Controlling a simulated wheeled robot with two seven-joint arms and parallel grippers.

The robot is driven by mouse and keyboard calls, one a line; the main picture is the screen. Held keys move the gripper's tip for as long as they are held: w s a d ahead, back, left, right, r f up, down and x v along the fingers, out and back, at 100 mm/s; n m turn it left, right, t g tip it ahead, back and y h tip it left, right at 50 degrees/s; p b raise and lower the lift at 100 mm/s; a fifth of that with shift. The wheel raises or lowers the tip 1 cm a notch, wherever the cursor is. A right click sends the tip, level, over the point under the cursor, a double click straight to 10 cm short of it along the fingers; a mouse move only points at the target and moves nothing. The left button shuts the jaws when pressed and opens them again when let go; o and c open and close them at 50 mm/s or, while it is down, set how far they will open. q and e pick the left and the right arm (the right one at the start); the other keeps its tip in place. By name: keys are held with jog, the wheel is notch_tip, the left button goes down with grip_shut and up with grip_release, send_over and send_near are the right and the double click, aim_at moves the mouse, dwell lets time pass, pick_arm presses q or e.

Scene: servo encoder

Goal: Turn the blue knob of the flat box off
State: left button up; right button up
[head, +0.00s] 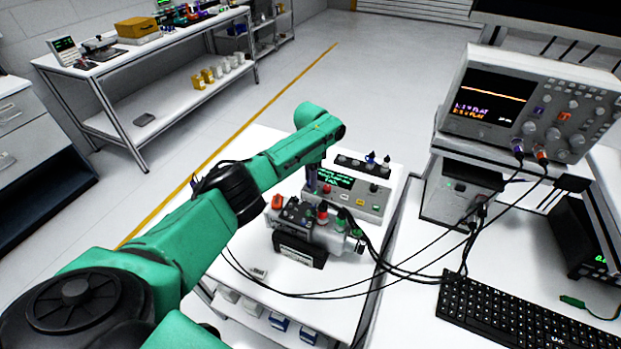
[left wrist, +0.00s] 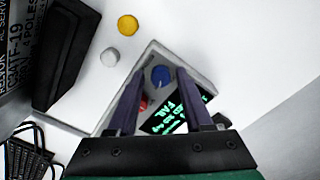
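A red button (left wrist: 143,104) and a dark display with green text reading FAIL show beside the knob, partly behind the fingers. In the head view, my left gripper (head: 311,180) points down at the left end of the flat box (head: 370,207); the knob is hidden there. My right gripper is not in view.
A grey device (head: 318,233) with cables stands just in front of the flat box. A dark strip (head: 350,163) with small parts lies behind it. An oscilloscope (head: 530,100) and a keyboard (head: 515,315) are on the right. The table's left front is mostly clear.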

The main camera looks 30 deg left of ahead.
pick_arm(q)
grip_shut()
jog(key=shift+n, duration=0.4)
jog(key=shift+n+p, duration=0.3)
jog(key=shift+n, duration=0.3)
jog(key=n, duration=0.3)
jog(key=shift+p, duration=0.3)
jog(key=n, duration=0.3)
jog(key=shift+n, duration=0.4)
jog(key=shift+w+n, duration=0.1)
jog(key=shift+n, duration=1.4)
jog(key=shift+r, duration=0.1)
